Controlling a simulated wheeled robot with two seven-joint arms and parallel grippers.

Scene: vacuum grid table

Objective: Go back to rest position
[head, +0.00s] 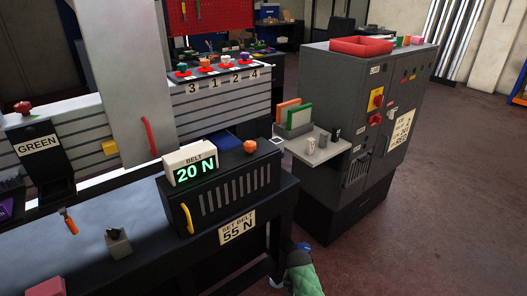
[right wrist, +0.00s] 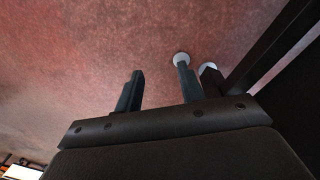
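In the right wrist view my right gripper (right wrist: 158,82) has its two dark fingers apart. Nothing shows between them but reddish floor. My left gripper is not in view. A green and grey part at the bottom of the head view, beside the table's front corner, looks like a piece of my right arm; its fingers cannot be made out there. The belt unit (head: 226,190) stands on the grey table (head: 85,240), and its display (head: 195,172) reads 20 N. A label (head: 237,228) on the table front reads SET BELT 55 N.
A dark cabinet (head: 345,100) with a red tray (head: 361,46) on top stands right of the table. A small shelf (head: 312,153) on its side holds several small cylinders. Open floor (head: 440,220) lies to the right. White-tipped dark posts (right wrist: 181,58) stand close to the right gripper's fingers.

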